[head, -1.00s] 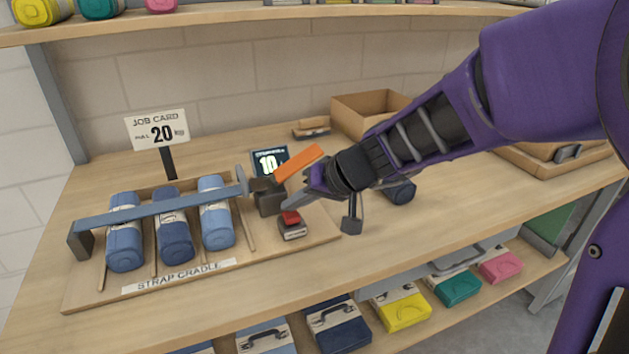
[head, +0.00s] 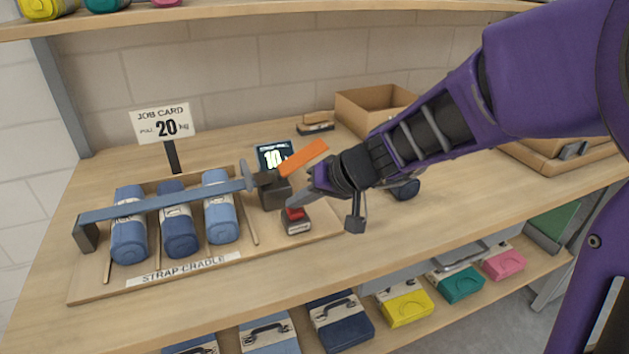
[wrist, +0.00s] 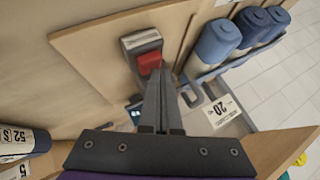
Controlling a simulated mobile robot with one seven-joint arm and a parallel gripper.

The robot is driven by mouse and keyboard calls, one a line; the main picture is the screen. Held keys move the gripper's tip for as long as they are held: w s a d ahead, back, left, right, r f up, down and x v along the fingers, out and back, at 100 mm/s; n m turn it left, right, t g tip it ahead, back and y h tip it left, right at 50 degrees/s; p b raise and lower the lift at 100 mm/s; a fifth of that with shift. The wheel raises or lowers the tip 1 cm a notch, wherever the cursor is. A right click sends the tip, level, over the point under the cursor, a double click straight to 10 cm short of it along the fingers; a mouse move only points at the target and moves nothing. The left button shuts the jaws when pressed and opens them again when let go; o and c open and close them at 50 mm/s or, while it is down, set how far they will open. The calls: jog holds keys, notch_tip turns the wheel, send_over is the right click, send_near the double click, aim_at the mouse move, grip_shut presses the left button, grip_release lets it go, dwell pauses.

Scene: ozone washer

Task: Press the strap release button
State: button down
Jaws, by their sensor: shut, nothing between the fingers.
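The strap release button is a red button (head: 295,213) on a small block with a pale label, at the right end of the strap cradle board (head: 320,236). In the wrist view the red button (wrist: 149,63) lies right at the tips of my fingers. My gripper (head: 291,205) is shut and empty, with its tips at or just above the button; I cannot tell whether they touch it. A grey-blue strap bar (head: 160,207) lies across several blue rolls (head: 178,230). An orange lever (head: 303,158) rises from the dark block (head: 275,194) at the bar's right end.
A display reading 10 (head: 276,156) stands behind the dark block. A job card reading 20 (head: 164,123) stands behind the rolls. An open cardboard box (head: 372,108) is at the back. The table's front right is clear.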

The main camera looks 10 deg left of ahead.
aim_at(299, 212)
jog(key=shift+f, duration=0.3)
dwell(0.4)
jog(key=shift+r, duration=0.15)
jog(key=shift+r+p, duration=0.55)
jog(key=shift+r, duration=0.35)
jog(key=shift+r+p, duration=1.55)
jog(key=shift+r, duration=1)
